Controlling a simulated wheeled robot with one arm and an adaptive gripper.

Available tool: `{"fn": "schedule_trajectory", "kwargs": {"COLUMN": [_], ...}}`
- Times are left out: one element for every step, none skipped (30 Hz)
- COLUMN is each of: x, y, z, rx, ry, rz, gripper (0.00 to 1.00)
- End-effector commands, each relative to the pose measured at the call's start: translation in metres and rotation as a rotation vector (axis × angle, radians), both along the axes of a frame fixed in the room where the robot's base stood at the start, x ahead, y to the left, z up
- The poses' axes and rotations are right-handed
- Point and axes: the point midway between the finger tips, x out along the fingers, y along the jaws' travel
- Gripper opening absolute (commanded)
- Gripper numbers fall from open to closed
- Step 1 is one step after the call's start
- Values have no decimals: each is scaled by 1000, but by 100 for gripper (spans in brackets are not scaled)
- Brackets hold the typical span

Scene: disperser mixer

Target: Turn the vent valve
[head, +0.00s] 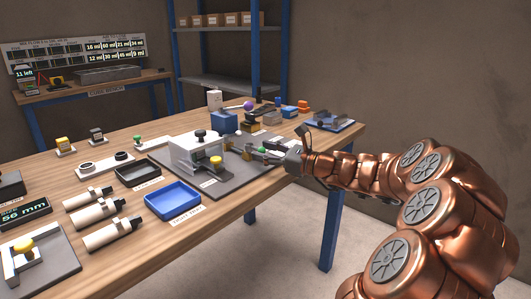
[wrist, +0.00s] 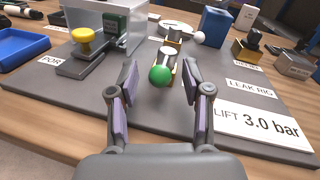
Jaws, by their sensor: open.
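A small brass fitting with a pale lever and a green ball knob (wrist: 160,75) stands on the grey rig plate (wrist: 120,121) in the wrist view. It looks like the vent valve, but I read no label naming it. My gripper (wrist: 161,73) is open, and the green knob appears between its two fingertips, with a gap visible on each side. The fingers do not visibly touch it. In the head view my gripper (head: 268,154) reaches in from the right, low over the plate's right part. The fitting is too small there to make out clearly.
A clear box (wrist: 105,22) and a yellow knob (wrist: 88,41) stand left of the fitting. A blue block (wrist: 213,25), a white ball (wrist: 199,37) and a brass block (wrist: 246,48) stand behind and right. A "LIFT 3.0 bar" sign (wrist: 262,126) lies right of my fingers.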

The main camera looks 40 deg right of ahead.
Motion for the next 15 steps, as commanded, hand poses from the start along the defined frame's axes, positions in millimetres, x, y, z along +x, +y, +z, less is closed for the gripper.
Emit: {"fn": "schedule_trajectory", "kwargs": {"x": [0, 0, 0, 0, 0, 0, 0, 0, 0, 0, 0, 0, 0, 0, 0], "y": [0, 0, 0, 0, 0, 0, 0, 0, 0, 0, 0, 0, 0, 0, 0], "z": [0, 0, 0, 0, 0, 0, 0, 0, 0, 0, 0, 0, 0, 0, 0], "rx": [0, 0, 0, 0, 0, 0, 0, 0, 0, 0, 0, 0, 0, 0, 0], "ry": [0, 0, 0, 0, 0, 0, 0, 0, 0, 0, 0, 0, 0, 0, 0], "rz": [0, 0, 0, 0, 0, 0, 0, 0, 0, 0, 0, 0, 0, 0, 0], "gripper": [49, 49, 49, 49, 46, 42, 39, 36, 31, 28, 25, 21, 18, 15, 10]}}
